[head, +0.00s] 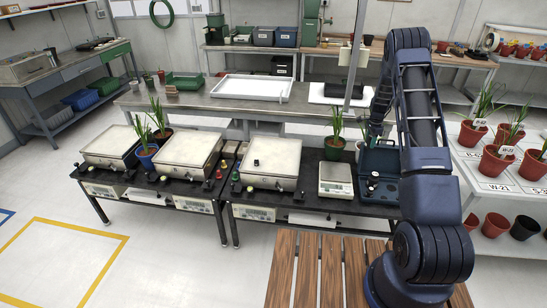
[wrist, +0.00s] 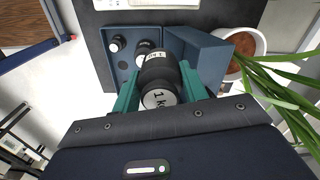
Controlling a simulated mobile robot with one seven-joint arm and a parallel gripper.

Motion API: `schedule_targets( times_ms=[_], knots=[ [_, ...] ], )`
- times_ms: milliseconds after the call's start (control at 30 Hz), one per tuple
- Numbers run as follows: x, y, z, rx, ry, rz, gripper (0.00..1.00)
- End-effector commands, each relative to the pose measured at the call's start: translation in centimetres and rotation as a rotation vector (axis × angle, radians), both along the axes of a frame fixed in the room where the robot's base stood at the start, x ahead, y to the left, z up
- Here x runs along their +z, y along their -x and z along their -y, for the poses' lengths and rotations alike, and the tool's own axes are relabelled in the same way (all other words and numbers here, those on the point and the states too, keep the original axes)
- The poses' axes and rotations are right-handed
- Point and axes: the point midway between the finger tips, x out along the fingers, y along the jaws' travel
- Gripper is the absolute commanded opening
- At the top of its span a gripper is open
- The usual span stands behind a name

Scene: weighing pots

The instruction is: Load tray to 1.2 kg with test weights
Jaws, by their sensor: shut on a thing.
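My gripper (wrist: 158,82) is shut on a black test weight (wrist: 158,97) labelled 1 kg, held between its green fingers in the wrist view. The weight is over or partly inside the open blue weight box (wrist: 197,48); I cannot tell whether it is clear of it. Smaller black weights (wrist: 116,43) sit in the box beside it. In the head view the blue box (head: 380,158) stands at the right end of the black bench, partly behind my arm. A small dark object (head: 256,162), perhaps a weight, stands on the pan of the rightmost large scale (head: 280,165).
Two more large scales (head: 112,145) (head: 190,155) stand to the left, with potted plants (head: 158,118) around them. A small scale (head: 335,175) and a potted plant (head: 335,148) stand close left of the box. A white tray (head: 250,85) lies on the rear bench.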

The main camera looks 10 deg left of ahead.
Motion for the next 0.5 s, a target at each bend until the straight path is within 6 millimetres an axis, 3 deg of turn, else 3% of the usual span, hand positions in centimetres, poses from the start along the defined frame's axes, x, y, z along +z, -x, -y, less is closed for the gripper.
schedule_targets(
  times_ms=[33,500],
  knots=[
    [0.5,-0.3,-2.2,0.027,0.0,0.003,0.0],
    [3.9,-0.1,-19.4,0.239,0.0,0.003,0.0]
  ],
)
